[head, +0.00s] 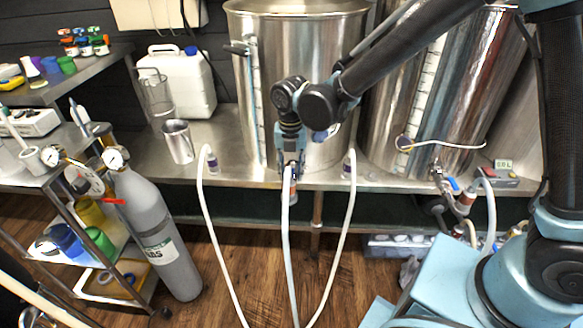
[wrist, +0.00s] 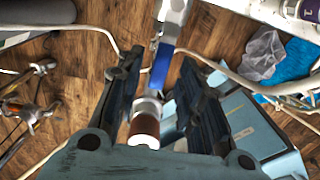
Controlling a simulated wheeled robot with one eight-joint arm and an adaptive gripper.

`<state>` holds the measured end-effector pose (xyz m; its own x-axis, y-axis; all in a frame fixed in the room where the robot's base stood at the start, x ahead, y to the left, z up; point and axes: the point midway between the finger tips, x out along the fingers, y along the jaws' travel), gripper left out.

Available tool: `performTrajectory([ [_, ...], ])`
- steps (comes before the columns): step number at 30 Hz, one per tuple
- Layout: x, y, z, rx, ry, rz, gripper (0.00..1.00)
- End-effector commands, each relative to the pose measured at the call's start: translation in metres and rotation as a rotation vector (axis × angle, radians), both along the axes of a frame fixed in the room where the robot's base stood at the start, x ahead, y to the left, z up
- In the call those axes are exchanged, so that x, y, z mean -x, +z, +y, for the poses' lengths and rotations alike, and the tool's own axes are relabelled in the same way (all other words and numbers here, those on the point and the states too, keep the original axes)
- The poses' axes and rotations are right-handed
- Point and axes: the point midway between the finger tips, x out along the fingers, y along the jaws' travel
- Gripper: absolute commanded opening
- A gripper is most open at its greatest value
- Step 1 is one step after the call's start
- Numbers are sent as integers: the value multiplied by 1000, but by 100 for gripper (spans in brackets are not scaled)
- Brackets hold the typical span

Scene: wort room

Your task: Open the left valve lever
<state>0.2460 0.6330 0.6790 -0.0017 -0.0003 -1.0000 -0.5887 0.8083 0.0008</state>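The left valve is at the front of the left steel kettle (head: 345,60), mostly hidden behind my gripper (head: 290,160) in the head view. In the wrist view its blue lever (wrist: 161,66) lies between the two dark fingers of my gripper (wrist: 158,75). The fingers stand apart with a gap on each side of the lever, and I see no clear contact. The valve's metal body (wrist: 149,106) and a brown fitting (wrist: 145,129) are below the lever in that picture. A pale hose (head: 286,240) hangs down under the valve.
The right kettle (head: 480,70) has its own blue-levered valve (head: 453,186). Two more hose ends (head: 211,160) (head: 348,165) stand at the bench edge beside the valve. A steel cup (head: 178,141) and a grey gas cylinder (head: 155,220) are to the left.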

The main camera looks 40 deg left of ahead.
Motion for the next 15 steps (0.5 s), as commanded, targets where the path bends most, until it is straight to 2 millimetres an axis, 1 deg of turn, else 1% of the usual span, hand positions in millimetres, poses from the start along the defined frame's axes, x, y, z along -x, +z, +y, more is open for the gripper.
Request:
performTrajectory([
  [8,0,2,0,-1,-1,-1,35],
  [11,0,9,0,-1,-1,-1,35],
  [15,0,30,0,0,-1,0,35],
])
